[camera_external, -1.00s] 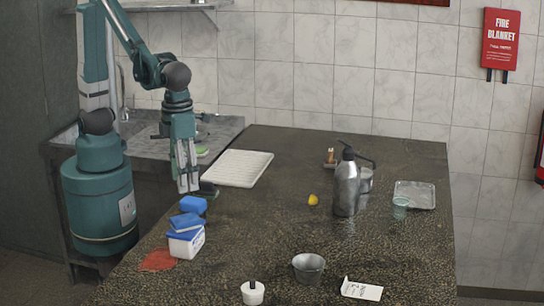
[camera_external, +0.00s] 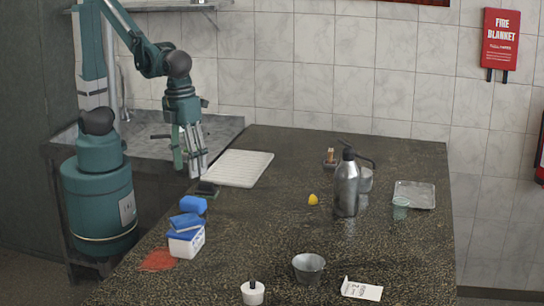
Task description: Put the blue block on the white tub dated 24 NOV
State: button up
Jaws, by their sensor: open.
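A blue block (camera_external: 193,204) lies on the dark counter at the left, just behind a small white tub (camera_external: 187,244). The tub stands near the counter's left edge with blue on its top, and a tilted blue piece (camera_external: 187,220) rests there; I cannot tell whether that piece is a lid or another block. Any date on the tub is too small to read. My gripper (camera_external: 188,168) is open and empty, pointing down above the counter's left edge, behind and above the blue block and apart from it.
A dark object (camera_external: 206,189) lies below my gripper, beside a white ribbed tray (camera_external: 239,168). An orange-red cloth (camera_external: 157,261) lies left of the tub. A white pot (camera_external: 253,293), metal cup (camera_external: 308,268) and metal bottle (camera_external: 346,187) stand farther right. The counter's middle is mostly clear.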

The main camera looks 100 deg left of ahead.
jog(key=s+a+r+n+t, duration=0.2)
jog(key=s+a+n, duration=0.1)
jog(key=a+n, duration=0.5)
jog(key=s+a+r+n+t, duration=0.2)
jog(key=s+a+n, duration=0.1)
jog(key=a+n, duration=0.4)
jog(key=s+a+r+n+t, duration=0.2)
jog(key=a+r+n, duration=0.1)
jog(key=a+n, duration=0.5)
jog(key=shift+s+a+n, duration=0.3)
jog(key=shift+s+a, duration=0.1)
jog(key=shift+a, duration=0.65)
